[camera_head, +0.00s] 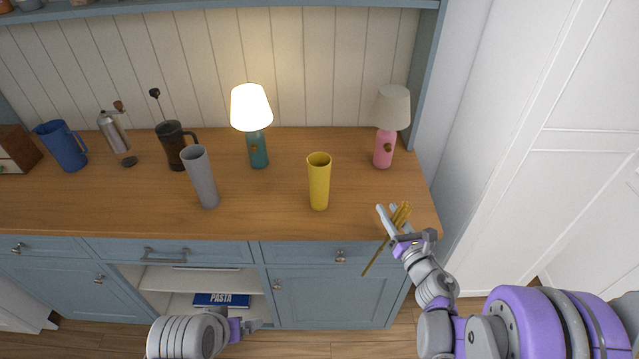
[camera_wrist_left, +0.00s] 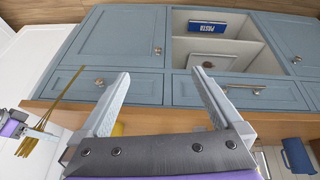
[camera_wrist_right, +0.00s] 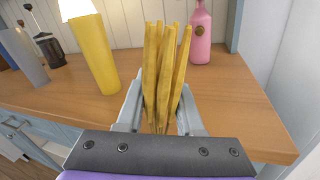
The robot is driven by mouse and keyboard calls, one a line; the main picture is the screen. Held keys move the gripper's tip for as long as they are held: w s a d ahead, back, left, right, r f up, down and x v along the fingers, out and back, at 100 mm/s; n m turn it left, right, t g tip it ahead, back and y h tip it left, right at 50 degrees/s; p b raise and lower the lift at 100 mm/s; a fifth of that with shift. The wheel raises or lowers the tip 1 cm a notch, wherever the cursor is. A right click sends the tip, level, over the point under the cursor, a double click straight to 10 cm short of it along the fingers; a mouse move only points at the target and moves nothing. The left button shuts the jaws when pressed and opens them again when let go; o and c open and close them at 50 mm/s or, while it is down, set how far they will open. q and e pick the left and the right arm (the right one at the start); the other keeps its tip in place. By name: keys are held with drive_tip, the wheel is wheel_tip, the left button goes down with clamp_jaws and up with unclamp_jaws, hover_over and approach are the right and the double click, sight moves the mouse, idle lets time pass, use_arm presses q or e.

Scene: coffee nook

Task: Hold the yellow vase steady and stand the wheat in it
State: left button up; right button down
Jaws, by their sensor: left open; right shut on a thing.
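The yellow vase (camera_head: 319,184) stands upright on the wooden counter, right of its middle; it also shows in the right wrist view (camera_wrist_right: 92,52). My right gripper (camera_head: 392,218) is shut on the wheat (camera_head: 402,214), a golden bundle, at the counter's front right. In the right wrist view the wheat (camera_wrist_right: 165,75) rises between the fingers, heads up, to the right of the vase and apart from it. My left gripper (camera_head: 252,326) is open and empty, low in front of the cabinets; its spread fingers show in the left wrist view (camera_wrist_left: 165,100).
On the counter (camera_head: 270,215) stand a grey vase (camera_head: 201,178), a lit teal lamp (camera_head: 257,150), a pink lamp (camera_head: 384,148), a dark French press (camera_head: 174,146), a grinder (camera_head: 114,132) and a blue pitcher (camera_head: 64,146). Counter around the yellow vase is clear. An open shelf holds a PASTA box (camera_head: 222,300).

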use_arm(q)
drive_tip(key=w+d+r+n+g+h, duration=0.1)
drive_tip(key=w+d+r+n+h, duration=0.25)
drive_tip(key=w+n, duration=0.45)
use_arm(e)
drive_tip(key=shift+f, duration=0.45)
drive_tip(key=shift+s+f+b, duration=0.1)
drive_tip(key=shift+f+b, duration=0.05)
drive_tip(key=shift+b, duration=0.2)
use_arm(q)
drive_tip(key=n+h, duration=0.8)
drive_tip(key=n, duration=0.4)
approach(316, 195)
drive_tip(key=w+f, duration=0.2)
drive_tip(key=shift+w+f+g+y, duration=0.15)
drive_tip(key=shift+w+g+y, duration=0.1)
drive_tip(key=shift+w+g, duration=0.1)
use_arm(e)
drive_tip(key=shift+f, duration=0.2)
use_arm(q)
drive_tip(key=shift+b+x, duration=1.2)
drive_tip(key=shift+x, duration=3.85)
use_arm(e)
drive_tip(key=shift+s+f, duration=0.15)
drive_tip(key=shift+f, duration=0.55)
drive_tip(key=shift+s+f, duration=0.15)
drive_tip(key=shift+f, duration=0.55)
